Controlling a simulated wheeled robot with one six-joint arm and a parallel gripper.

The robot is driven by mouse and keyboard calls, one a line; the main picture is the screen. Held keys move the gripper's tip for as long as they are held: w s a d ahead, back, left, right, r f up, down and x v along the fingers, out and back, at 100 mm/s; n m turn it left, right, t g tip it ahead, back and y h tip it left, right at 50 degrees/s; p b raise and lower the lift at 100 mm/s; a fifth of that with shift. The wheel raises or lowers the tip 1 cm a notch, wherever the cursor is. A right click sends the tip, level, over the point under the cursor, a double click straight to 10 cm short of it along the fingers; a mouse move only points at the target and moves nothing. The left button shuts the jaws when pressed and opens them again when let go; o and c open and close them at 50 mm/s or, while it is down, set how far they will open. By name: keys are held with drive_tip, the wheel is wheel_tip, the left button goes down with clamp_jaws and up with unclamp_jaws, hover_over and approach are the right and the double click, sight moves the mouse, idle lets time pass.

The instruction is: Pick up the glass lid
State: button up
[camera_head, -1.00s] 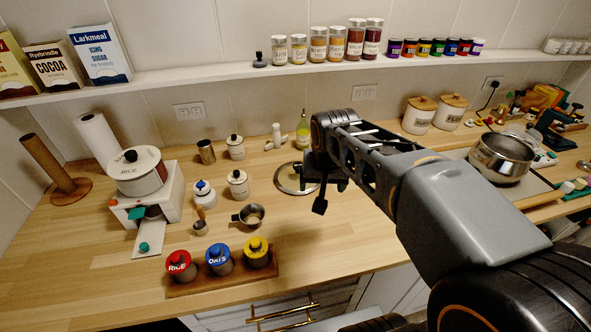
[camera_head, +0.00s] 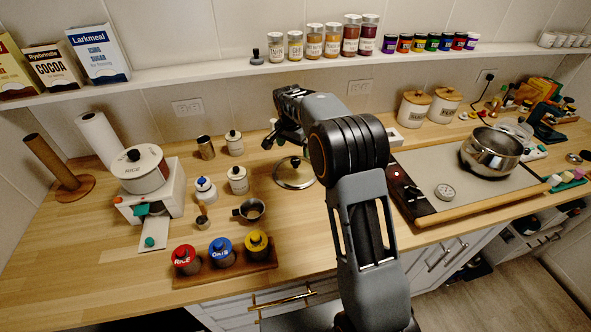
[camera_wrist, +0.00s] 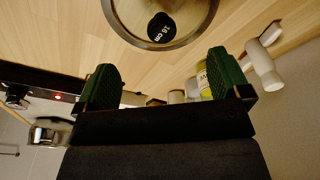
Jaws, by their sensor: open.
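The glass lid (camera_head: 294,174) lies on the wooden counter, round and clear with a metal rim and a dark knob. In the wrist view the glass lid (camera_wrist: 160,20) shows at the top, its knob marked "16 cm", with the top of its rim cut off. My gripper (camera_head: 272,140) is above the counter, up and left of the lid in the head view, and apart from it. In the wrist view my gripper (camera_wrist: 162,85) has its two green pads wide apart with nothing between them.
White canisters (camera_head: 238,180) and a small pot (camera_head: 250,210) stand left of the lid. An oil bottle (camera_wrist: 205,82) and a white mill (camera_wrist: 264,66) show beyond my fingers. A cooktop (camera_head: 440,185) with a steel pot (camera_head: 491,152) is to the right. Counter in front of the lid is clear.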

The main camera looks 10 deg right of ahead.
sight(295, 161)
drive_tip(key=shift+w+d+f+p, duration=0.15)
drive_tip(key=shift+f+p, duration=0.2)
drive_tip(key=shift+f, duration=1.05)
drive_tip(key=shift+w+d+f+p, duration=0.15)
drive_tip(key=shift+f+p, duration=0.15)
drive_tip(key=shift+f, duration=1.05)
drive_tip(key=shift+w+f+p, duration=0.15)
drive_tip(key=shift+f+p, duration=0.2)
drive_tip(key=shift+f, duration=1.05)
drive_tip(key=shift+s+f, duration=0.1)
drive_tip(key=shift+s, duration=0.05)
drive_tip(key=c, duration=1.6)
drive_tip(key=shift+c, duration=0.2)
